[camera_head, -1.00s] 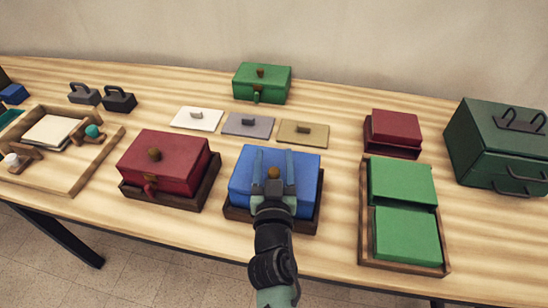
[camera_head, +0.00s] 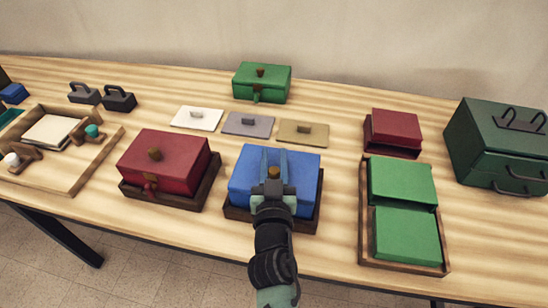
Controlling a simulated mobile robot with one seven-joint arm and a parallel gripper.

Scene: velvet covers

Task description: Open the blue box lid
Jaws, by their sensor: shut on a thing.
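The blue box (camera_head: 303,171) sits in a dark wooden tray (camera_head: 317,207) near the front middle of the table. Its lid lies flat and closed on top, with a round brown knob (camera_head: 274,172) in the middle. My gripper (camera_head: 274,160) is over the lid, reaching in from the front. Its two fingers stand on either side of the knob and are closed in on it. My gripper hides the front of the box.
A red box (camera_head: 180,150) in a wooden tray stands close on the left. A wooden crate with green boxes (camera_head: 401,183) is on the right. Flat plates (camera_head: 248,124) and a green box (camera_head: 262,80) lie behind. A large dark green chest (camera_head: 500,145) stands far right.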

